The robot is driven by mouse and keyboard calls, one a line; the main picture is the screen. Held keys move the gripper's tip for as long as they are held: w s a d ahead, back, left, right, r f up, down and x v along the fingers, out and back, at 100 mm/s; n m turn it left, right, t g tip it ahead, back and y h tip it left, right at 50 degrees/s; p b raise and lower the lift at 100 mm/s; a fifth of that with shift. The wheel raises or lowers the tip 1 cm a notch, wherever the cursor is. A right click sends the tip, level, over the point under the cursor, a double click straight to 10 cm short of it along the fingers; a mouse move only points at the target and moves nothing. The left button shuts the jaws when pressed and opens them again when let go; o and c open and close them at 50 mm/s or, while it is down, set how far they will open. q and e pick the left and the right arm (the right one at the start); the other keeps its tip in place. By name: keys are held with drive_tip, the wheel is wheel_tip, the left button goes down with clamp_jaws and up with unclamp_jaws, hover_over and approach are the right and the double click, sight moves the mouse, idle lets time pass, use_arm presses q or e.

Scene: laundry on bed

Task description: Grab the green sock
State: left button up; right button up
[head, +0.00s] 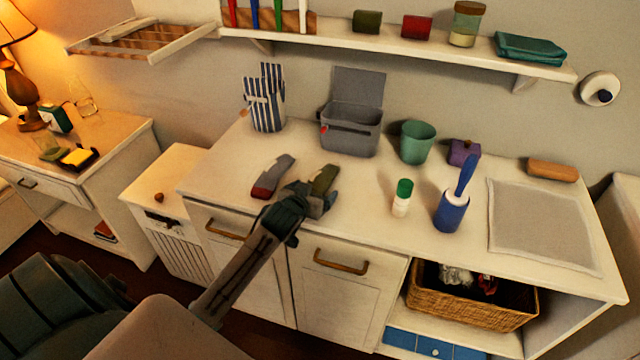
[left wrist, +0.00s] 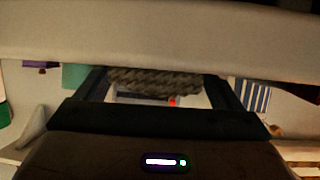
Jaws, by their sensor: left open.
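The green sock (head: 325,178) lies on the white counter near its front edge, partly hidden by my left gripper (head: 314,200). In the left wrist view a grey-green ribbed piece of cloth, which looks like the green sock (left wrist: 155,81), spans the gap between the dark fingers of my left gripper (left wrist: 160,98). The fingers are apart, one on each side of it. I cannot tell whether they touch it. A grey sock with a dark red end (head: 272,178) lies just left of the gripper. My right gripper is not in view.
A grey lidded bin (head: 350,132), a striped blue-and-white mitt (head: 265,103) and a green cup (head: 418,142) stand behind. A wicker basket (head: 475,308) sits below.

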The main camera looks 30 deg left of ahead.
use_arm(q)
drive_tip(key=c, duration=1.1)
drive_tip(key=shift+o, duration=0.2)
